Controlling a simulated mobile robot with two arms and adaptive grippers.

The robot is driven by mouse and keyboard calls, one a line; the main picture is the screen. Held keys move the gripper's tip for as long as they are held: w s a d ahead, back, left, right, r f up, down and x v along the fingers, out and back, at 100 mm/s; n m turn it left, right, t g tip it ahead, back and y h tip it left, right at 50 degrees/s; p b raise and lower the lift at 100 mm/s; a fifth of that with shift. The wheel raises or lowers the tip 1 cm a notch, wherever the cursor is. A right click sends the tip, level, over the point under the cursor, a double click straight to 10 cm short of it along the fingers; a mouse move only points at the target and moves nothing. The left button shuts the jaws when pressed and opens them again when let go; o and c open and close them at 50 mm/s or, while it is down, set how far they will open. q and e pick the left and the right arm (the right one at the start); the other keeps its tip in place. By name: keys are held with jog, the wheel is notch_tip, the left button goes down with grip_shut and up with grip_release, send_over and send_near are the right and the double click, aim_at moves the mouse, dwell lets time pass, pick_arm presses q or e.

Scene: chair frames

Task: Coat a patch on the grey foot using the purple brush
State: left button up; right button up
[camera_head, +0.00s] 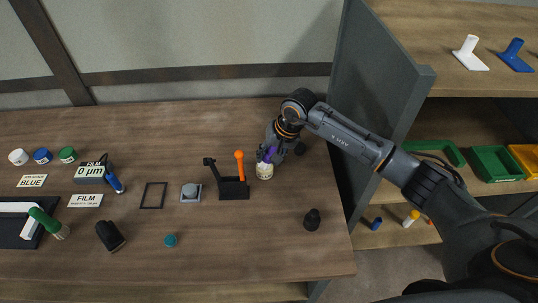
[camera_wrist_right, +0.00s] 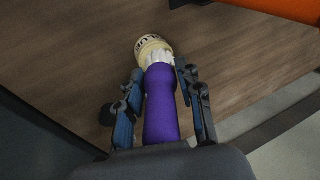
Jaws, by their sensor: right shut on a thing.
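The purple brush (camera_head: 269,154) is in my right gripper (camera_head: 275,143), near the back right of the table. In the right wrist view, the gripper (camera_wrist_right: 160,100) has a finger on each side of the purple handle (camera_wrist_right: 160,100). The pale bristles point at a small cream pot (camera_head: 264,171) with dark lettering; the pot also shows in the right wrist view (camera_wrist_right: 152,44). The bristle tips are hidden at the pot's mouth. A grey block on a flat plate, which looks like the grey foot (camera_head: 190,191), sits left of the pot. My left gripper is out of view.
A black stand (camera_head: 233,190) with an orange-handled tool (camera_head: 240,163) stands between the grey block and the pot. A grey panel (camera_head: 378,85) borders the right side.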

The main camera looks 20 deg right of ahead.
jog(key=shift+w+r+p, duration=0.15)
jog(key=shift+r+p, duration=0.7)
jog(key=shift+r, duration=2.45)
